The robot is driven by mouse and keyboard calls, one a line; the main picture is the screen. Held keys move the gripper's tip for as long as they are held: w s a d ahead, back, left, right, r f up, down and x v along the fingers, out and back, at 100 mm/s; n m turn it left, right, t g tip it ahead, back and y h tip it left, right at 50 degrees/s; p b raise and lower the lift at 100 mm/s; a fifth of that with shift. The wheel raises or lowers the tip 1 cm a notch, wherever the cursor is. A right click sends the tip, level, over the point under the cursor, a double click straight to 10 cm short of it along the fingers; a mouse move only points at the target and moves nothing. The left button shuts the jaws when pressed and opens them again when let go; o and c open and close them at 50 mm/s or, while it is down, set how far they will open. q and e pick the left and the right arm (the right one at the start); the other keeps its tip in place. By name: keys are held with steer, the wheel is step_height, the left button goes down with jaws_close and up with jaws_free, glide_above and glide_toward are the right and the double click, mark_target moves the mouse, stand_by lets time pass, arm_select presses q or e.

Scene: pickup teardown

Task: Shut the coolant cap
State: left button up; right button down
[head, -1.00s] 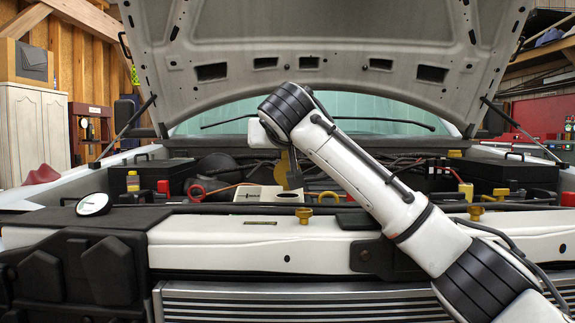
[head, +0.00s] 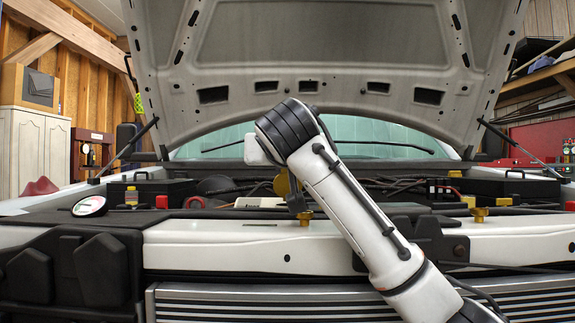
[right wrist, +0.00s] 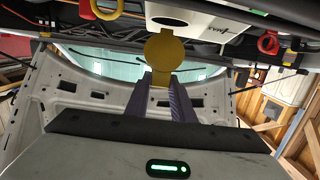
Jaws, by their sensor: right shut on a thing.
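The coolant cap (head: 282,184) is a yellow disc. It stands up on edge in the head view, partly behind my right gripper. In the right wrist view the cap (right wrist: 165,52) shows its flat face, beside the dark round opening of a white reservoir (right wrist: 209,19). The reservoir top (head: 258,202) shows as a thin pale strip in the head view. My right gripper (head: 296,203) points down at the cap. In the right wrist view its two fingers (right wrist: 159,76) are shut on the cap's lower tab. My left gripper is not in view.
A brass knob (head: 305,218) stands on the white front crossbar (head: 210,232), with another knob (head: 479,213) farther right. A round gauge (head: 89,206) lies at left. Hoses and a red ring (head: 194,202) are near the reservoir. The raised hood (head: 330,50) hangs above.

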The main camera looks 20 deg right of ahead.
steer(key=shift+a+f, duration=0.1)
steer(key=shift+f, duration=0.1)
steer(key=c, duration=1.5)
jaws_free()
steer(key=shift+s+r, duration=0.1)
steer(key=shift+r, duration=0.05)
steer(key=b+v, duration=0.1)
steer(key=v, duration=0.9)
steer(key=shift+s+r, duration=0.1)
steer(key=shift+s, duration=0.05)
